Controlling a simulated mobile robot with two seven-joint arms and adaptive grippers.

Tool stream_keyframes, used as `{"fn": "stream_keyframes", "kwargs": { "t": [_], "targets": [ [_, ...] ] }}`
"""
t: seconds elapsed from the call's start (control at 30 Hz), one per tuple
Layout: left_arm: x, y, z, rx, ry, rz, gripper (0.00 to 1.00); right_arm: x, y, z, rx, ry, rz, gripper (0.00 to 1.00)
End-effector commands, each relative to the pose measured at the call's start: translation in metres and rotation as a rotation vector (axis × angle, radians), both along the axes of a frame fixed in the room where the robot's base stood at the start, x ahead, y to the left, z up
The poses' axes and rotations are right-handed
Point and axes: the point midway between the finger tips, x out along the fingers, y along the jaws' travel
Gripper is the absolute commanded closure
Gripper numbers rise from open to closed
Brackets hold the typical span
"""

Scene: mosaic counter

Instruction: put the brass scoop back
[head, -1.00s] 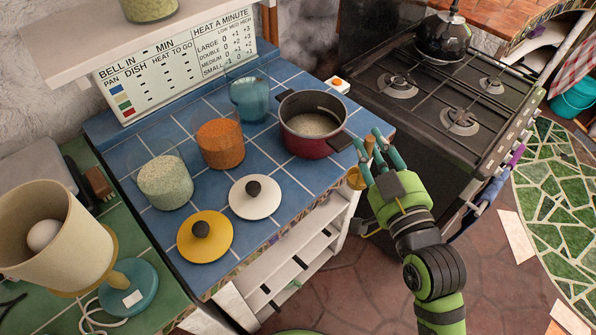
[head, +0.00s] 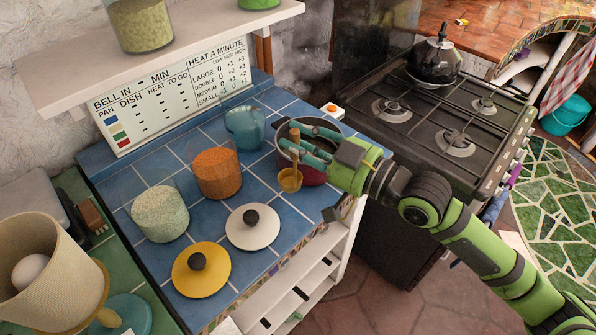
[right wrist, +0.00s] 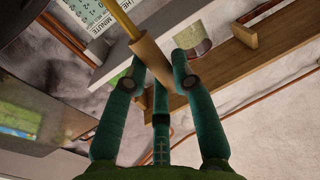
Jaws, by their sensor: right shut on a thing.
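My right gripper (head: 307,150) is shut on the brass scoop (head: 290,180), in front of the dark red pot in the head view. The scoop hangs with its bowl down and its wooden handle up between my teal fingers. The right wrist view shows my fingers (right wrist: 160,80) around the wooden handle of the scoop (right wrist: 150,58), with its brass stem running to the upper left. The bowl is out of that view. My left gripper is in neither view.
The dark red pot (head: 313,174) is partly hidden by my gripper. Glass jars of orange (head: 217,174) and pale green (head: 160,215) contents, a blue jug (head: 245,127), a white lid (head: 253,229) and a yellow lid (head: 203,276) stand on the blue tiles. A stove (head: 430,115) is at right.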

Motion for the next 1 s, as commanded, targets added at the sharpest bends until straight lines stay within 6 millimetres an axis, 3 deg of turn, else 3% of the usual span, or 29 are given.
{"fn": "stream_keyframes", "kwargs": {
  "t": [0.43,0.87,0.9,0.93,1.0],
  "targets": [
    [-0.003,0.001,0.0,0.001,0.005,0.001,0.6,0.0,0.0,-0.052,0.0,-0.003,-0.001,1.0],
    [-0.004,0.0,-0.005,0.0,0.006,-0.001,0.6,0.0,0.0,-0.059,0.002,-0.006,-0.001,1.0],
    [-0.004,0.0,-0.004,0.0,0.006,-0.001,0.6,0.0,0.0,-0.059,0.001,-0.004,-0.001,0.62],
    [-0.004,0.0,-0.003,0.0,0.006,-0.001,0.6,0.0,0.0,-0.058,0.001,-0.004,-0.001,0.51],
    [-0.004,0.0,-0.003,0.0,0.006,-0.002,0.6,0.0,0.0,-0.058,0.001,-0.004,-0.001,0.51]
  ]
}}
